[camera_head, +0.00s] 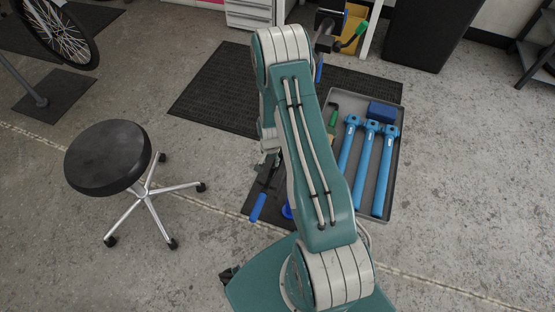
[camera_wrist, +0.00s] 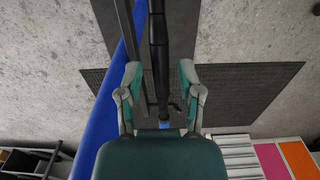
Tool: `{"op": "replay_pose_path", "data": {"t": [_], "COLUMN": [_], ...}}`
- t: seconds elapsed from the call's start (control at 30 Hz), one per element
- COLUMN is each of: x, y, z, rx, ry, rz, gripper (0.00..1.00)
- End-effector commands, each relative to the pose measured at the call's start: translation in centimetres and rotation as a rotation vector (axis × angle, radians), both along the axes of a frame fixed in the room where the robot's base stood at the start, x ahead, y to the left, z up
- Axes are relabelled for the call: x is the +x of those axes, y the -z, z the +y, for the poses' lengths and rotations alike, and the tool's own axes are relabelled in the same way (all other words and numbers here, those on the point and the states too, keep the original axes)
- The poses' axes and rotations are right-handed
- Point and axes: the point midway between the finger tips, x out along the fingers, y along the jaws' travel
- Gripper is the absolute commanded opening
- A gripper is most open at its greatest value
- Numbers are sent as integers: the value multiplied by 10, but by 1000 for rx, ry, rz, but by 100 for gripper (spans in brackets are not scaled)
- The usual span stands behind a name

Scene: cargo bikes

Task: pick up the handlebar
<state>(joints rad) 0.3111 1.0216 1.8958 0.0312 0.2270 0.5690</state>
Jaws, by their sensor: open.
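In the wrist view my gripper (camera_wrist: 159,71) is open, with one green and grey finger on each side. A black bar (camera_wrist: 158,45), which looks like part of the handlebar, runs lengthwise through the gap between the fingers. Neither finger visibly touches it, and I cannot tell how far below them it lies. A blue part shows beyond it near the palm. In the head view my arm hides most of the gripper. A dark bar with a blue grip (camera_head: 258,207) shows left of my arm; I cannot tell if it is the same thing.
A grey tray (camera_head: 398,150) with several blue tools lies right of my arm. A black stool (camera_head: 107,157) stands at left. A blue bar (camera_wrist: 108,115) crosses the wrist view's left side. A dark mat (camera_head: 225,90) lies behind. The floor at lower right is clear.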

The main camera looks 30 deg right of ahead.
Motion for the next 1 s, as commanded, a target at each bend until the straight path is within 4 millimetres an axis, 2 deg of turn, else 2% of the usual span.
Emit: {"op": "replay_pose_path", "data": {"t": [0.1,0.2,0.43,0.7,1.0], "x": [-1,-1,-1,-1,-1], "y": [21,35,53,90,95], "z": [0,0,-1,-3,-3], "rx": [1,1,1,1,0], "ry": [-1,-1,-1,-1,-2], "rz": [3,2,1,1,-1], "gripper": [47,47,47,47,47]}}
